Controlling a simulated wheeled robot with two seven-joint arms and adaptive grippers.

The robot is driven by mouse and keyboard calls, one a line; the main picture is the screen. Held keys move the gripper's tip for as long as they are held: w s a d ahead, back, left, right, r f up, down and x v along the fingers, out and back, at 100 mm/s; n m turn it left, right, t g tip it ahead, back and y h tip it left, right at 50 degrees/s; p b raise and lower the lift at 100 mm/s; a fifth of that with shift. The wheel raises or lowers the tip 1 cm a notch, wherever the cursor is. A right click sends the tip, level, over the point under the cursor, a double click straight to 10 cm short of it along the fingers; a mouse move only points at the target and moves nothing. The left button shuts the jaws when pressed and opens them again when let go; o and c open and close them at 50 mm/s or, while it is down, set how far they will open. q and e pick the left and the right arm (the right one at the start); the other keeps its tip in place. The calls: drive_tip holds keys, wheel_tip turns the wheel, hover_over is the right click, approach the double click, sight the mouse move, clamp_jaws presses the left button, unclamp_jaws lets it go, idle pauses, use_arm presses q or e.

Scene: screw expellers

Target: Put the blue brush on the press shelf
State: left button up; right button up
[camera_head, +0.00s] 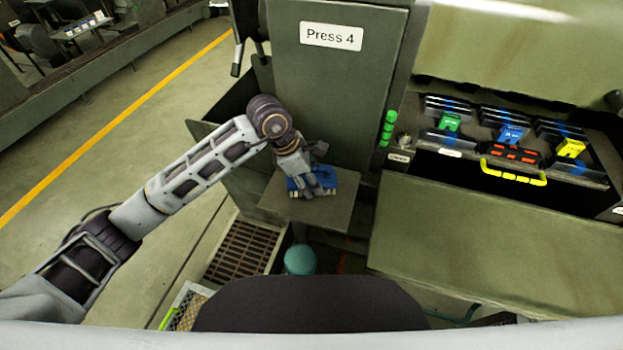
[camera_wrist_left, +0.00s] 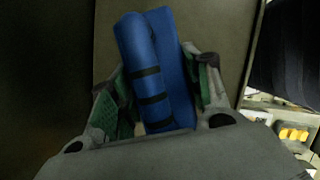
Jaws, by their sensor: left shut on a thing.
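The blue brush (camera_head: 325,174) is at the press shelf (camera_head: 335,212), a flat plate under the "Press 4" panel. My left gripper (camera_head: 311,184) is over the shelf and shut on the brush. In the left wrist view the brush (camera_wrist_left: 158,70) lies between the two green-padded fingers (camera_wrist_left: 160,100), with dark bands across it. I cannot tell whether the brush touches the shelf or is just above it. The gripper hides part of the brush in the head view. My right gripper does not show.
The "Press 4" panel (camera_head: 340,90) rises behind the shelf. To the right, a bench holds green (camera_head: 449,122), blue (camera_head: 511,133) and yellow (camera_head: 570,148) parts and a yellow handle (camera_head: 513,176). A floor grate (camera_head: 243,252) and a teal cylinder (camera_head: 300,260) are below the shelf.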

use_arm(q)
drive_tip(key=shift+f, duration=0.1)
drive_tip(key=o, duration=1)
drive_tip(key=shift+o, duration=0.2)
drive_tip(key=shift+r, duration=0.2)
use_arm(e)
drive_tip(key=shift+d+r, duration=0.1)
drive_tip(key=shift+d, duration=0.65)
use_arm(q)
drive_tip(key=v, duration=0.6)
drive_tip(key=shift+a+r, duration=0.15)
drive_tip(key=shift+r, duration=0.05)
drive_tip(key=b+v, duration=0.1)
drive_tip(key=v, duration=0.4)
drive_tip(key=shift+r, duration=0.2)
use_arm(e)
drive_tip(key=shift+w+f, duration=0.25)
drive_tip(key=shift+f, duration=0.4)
